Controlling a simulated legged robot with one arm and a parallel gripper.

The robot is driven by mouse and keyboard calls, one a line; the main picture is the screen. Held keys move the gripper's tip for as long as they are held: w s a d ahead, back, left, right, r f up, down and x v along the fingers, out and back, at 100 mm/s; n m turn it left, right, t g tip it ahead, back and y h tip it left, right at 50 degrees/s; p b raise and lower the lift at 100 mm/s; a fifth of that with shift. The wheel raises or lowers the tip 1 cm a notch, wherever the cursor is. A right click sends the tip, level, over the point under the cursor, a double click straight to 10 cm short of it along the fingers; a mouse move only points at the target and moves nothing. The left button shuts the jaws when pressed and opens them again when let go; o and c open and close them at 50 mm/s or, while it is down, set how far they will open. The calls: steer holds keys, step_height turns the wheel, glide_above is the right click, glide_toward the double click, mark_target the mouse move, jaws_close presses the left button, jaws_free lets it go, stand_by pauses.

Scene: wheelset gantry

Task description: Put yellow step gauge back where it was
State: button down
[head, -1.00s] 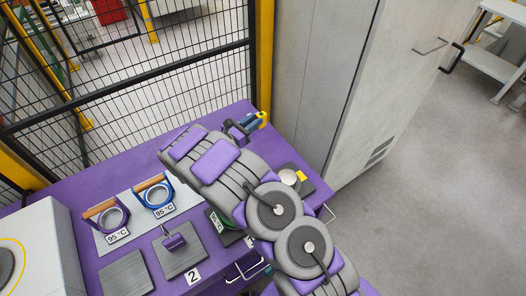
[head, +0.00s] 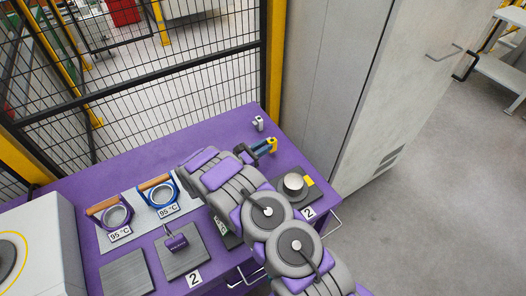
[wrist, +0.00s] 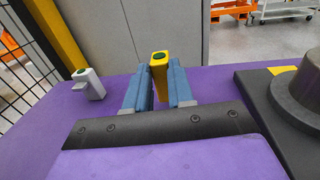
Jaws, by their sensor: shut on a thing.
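The yellow step gauge (wrist: 159,68) stands upright between the blue fingers of my gripper (wrist: 158,88) in the wrist view. The gripper is shut on it. A dark green round mark shows on the gauge's top; its lower part is hidden by my gripper. In the head view, the yellow gauge (head: 272,145) and my gripper (head: 262,150) are over the right part of the purple table (head: 230,125). I cannot tell whether the gauge touches the table. A similar grey-white gauge (head: 258,123) stands upright near the table's back corner, also at left in the wrist view (wrist: 88,85).
Two ring holders with wooden handles (head: 157,191) stand at left. A mesh fence (head: 150,80) and a grey cabinet (head: 345,80) border the table. Purple surface around the grey-white gauge is clear.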

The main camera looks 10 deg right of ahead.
steer(key=shift+f, duration=0.95)
steer(key=shift+f, duration=0.2)
steer(key=c, duration=1)
jaws_free()
steer(key=shift+o, duration=0.2)
steer(key=shift+r, duration=0.2)
steer(key=p+v, duration=0.1)
steer(key=v, duration=0.6)
steer(key=shift+s+a, duration=0.1)
steer(key=shift+a, duration=0.15)
